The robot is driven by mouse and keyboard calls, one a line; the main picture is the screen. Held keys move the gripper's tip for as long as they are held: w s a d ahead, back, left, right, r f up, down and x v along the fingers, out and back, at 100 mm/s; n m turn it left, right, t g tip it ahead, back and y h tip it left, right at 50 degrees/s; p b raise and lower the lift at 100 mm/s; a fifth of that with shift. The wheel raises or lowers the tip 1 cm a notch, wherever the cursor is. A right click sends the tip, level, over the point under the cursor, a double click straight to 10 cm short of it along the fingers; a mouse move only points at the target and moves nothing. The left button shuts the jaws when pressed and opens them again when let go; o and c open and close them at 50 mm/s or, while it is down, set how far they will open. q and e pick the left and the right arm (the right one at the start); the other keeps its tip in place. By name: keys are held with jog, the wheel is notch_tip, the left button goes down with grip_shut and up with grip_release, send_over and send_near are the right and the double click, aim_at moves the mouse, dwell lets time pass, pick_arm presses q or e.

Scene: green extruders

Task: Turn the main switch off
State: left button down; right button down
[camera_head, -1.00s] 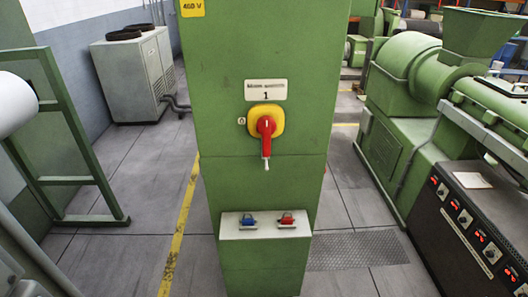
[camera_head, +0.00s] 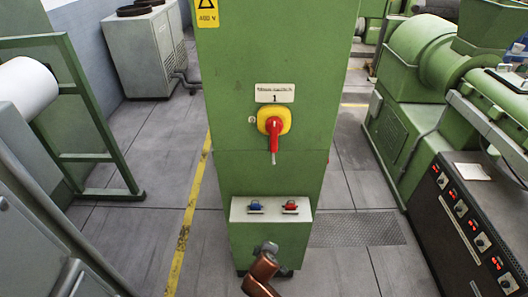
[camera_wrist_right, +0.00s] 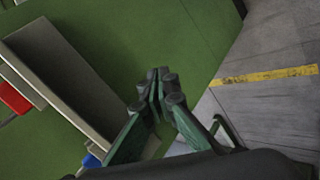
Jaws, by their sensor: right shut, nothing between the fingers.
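The main switch (camera_head: 273,126) is a red rotary handle on a yellow plate, on the front of a green cabinet (camera_head: 300,60) under a label marked 1. Its handle points down. It does not show in the right wrist view. In that view my right gripper (camera_wrist_right: 160,85) is shut and empty, in front of the green cabinet face, beside the grey ledge. In the head view a brown and grey arm part of mine (camera_head: 263,270) shows at the bottom, below the ledge and well below the switch. My left gripper is not in view.
The grey ledge (camera_head: 271,212) juts out below the switch and carries a blue connector (camera_head: 256,205) and a red connector (camera_head: 290,205). It also shows in the wrist view (camera_wrist_right: 60,80). Green machinery (camera_head: 420,80) stands right, a green frame (camera_head: 105,160) left.

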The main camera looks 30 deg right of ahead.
aim_at(274, 136)
jog(key=w+a+r+t+h+p, duration=0.1)
jog(key=w+a+r+t+h, duration=0.1)
jog(key=r, duration=1.2)
jog(key=w+a+r+n+t+h+p, duration=0.1)
jog(key=w+a+r+h, duration=0.1)
jog(key=r, duration=1.3)
jog(key=w+a+r+t+h+p, duration=0.1)
jog(key=r+h, duration=0.3)
jog(key=r, duration=1.1)
jog(key=shift+w+a+r+n+t, duration=0.15)
jog(key=shift+w+a+n+t, duration=0.15)
jog(key=shift+w+a+t, duration=0.35)
jog(key=shift+s+d, duration=0.15)
jog(key=shift+s, duration=0.05)
jog(key=w+d+p, duration=0.5)
jog(key=d, duration=0.5)
jog(key=shift+d+p, duration=0.25)
jog(key=shift+p, duration=0.05)
jog(key=shift+t, duration=0.25)
